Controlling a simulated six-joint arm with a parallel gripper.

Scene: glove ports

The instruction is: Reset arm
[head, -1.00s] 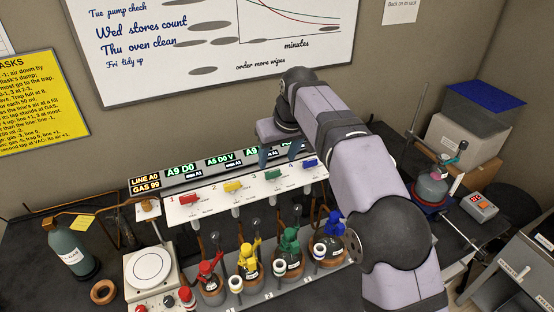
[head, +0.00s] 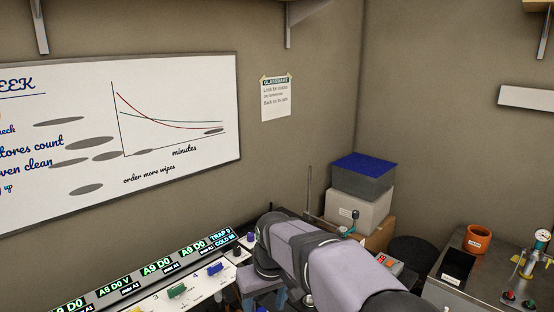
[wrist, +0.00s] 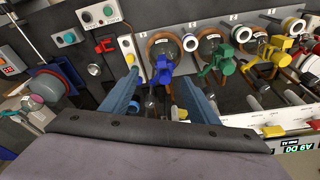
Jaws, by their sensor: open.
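My gripper (head: 262,299) is open and empty. In the head view its fingers hang at the bottom edge, to the right of the blue tap (head: 215,269) on the white panel (head: 150,302). In the wrist view my gripper (wrist: 157,79) has its two blue-grey fingers spread wide. Past them are the flask with the blue top (wrist: 162,70) and the one with the green top (wrist: 223,66). I cannot tell how far the fingers are from these. The flasks are out of the head view.
The lit display strip (head: 150,268) runs behind the panel. Grey boxes with a blue lid (head: 363,166) stand at the back corner. A bench with an orange pot (head: 478,239) and a gauge (head: 543,236) is at the right. A whiteboard (head: 190,110) hangs on the wall.

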